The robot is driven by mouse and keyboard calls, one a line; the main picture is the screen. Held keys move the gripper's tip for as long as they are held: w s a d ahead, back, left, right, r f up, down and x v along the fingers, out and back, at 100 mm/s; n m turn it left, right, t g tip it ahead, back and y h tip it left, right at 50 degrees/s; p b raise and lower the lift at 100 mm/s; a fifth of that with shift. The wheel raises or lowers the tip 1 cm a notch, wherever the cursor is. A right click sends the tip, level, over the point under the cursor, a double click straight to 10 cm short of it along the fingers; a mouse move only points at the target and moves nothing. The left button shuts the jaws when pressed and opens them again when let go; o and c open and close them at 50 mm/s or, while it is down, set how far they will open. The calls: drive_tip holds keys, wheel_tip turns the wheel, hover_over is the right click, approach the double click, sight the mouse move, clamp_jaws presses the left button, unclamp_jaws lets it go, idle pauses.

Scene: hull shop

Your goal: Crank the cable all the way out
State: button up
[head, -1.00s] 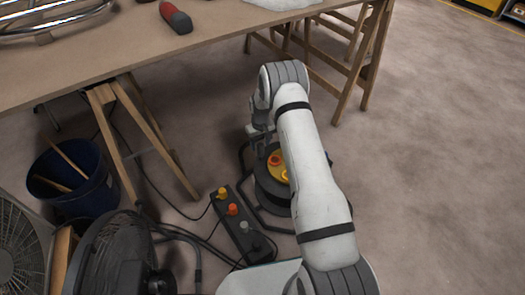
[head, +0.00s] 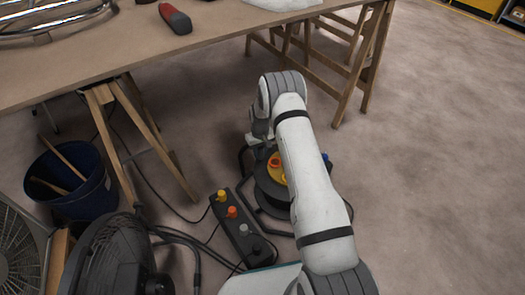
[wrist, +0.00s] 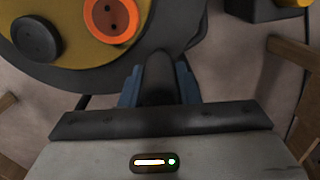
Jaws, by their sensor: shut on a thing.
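The cable reel is a dark drum with a yellow face (head: 275,175) on a black tubular stand, on the floor in the head view. My arm covers much of it. In the wrist view, its yellow face (wrist: 75,45) shows an orange socket (wrist: 112,18) and a dark round cap (wrist: 37,38). My gripper (wrist: 158,88) has its blue fingers shut on a dark upright grip, the crank handle (wrist: 158,75), beside the drum's edge. The fingertips are mostly hidden in the head view. How much cable remains on the drum is hidden.
A power strip (head: 240,230) with coloured plugs lies left of the reel, cables around it. A black fan (head: 110,255) and blue bucket (head: 70,185) stand farther left. A workbench (head: 130,55) on wooden trestles stands behind. The floor at right (head: 440,170) is clear.

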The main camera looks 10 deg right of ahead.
clamp_jaws()
drive_tip(key=shift+d, duration=0.35)
drive_tip(key=shift+s+a, duration=0.1)
drive_tip(key=shift+a, duration=0.1)
drive_tip(key=shift+s, duration=0.1)
drive_tip(key=shift+s+a+n, duration=0.1)
drive_tip(key=shift+s+n, duration=0.15)
drive_tip(key=shift+n, duration=0.05)
